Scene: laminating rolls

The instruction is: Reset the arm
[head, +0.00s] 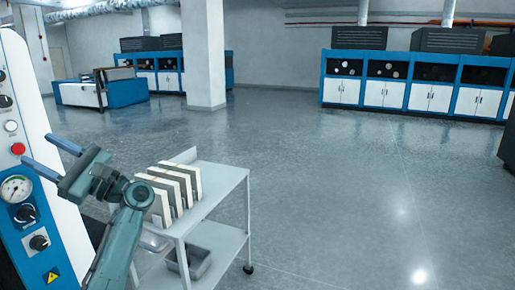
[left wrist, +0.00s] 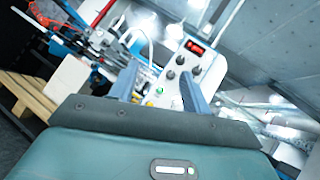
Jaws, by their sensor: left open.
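My left gripper (head: 46,158) is in the lower left of the head view, raised in front of the machine's control panel (head: 17,150). Its two blue-grey fingers are spread apart with nothing between them. In the left wrist view the fingers of the left gripper (left wrist: 160,85) also stand apart and empty. Beyond them shows a white control box (left wrist: 197,72) with a red display, knobs and a green button. My left arm covers part of the machine and the cart's left side. My right gripper is not in view.
A grey two-shelf cart (head: 222,187) on casters holds several upright white-edged slabs (head: 175,188) on top and a metal tray (head: 196,262) below. The floor to the right is clear. Blue and white cabinets (head: 415,95) line the back. A pillar (head: 204,55) stands at mid-left.

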